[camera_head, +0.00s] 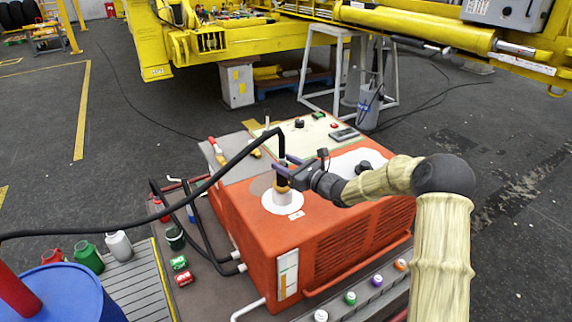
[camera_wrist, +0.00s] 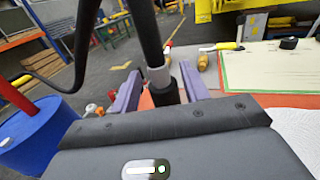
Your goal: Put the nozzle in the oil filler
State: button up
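The nozzle (camera_head: 281,146) is the black, downturned end of a thick hose. It stands upright over the oil filler (camera_head: 281,201), a pale short neck on a white disc on top of the orange machine. Its lower end appears to be in the filler mouth, but how deep is hidden. My gripper (camera_head: 287,168) is level, with its purple fingers on either side of the nozzle just above the filler. In the wrist view the nozzle (camera_wrist: 158,76), with a grey collar, stands between the fingers, with gaps visible beside it. The fingers look open.
The orange machine (camera_head: 320,240) has a control panel (camera_head: 308,135) behind the filler. The hose (camera_head: 120,224) arcs to the left over a blue drum (camera_head: 65,295). Bottles and small cans stand at the left. A yellow boom (camera_head: 240,38) spans the back.

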jog(key=shift+o, duration=0.6)
jog(key=shift+r+p, duration=0.45)
jog(key=shift+r, duration=0.05)
jog(key=v, duration=1.2)
jog(key=shift+r, duration=0.1)
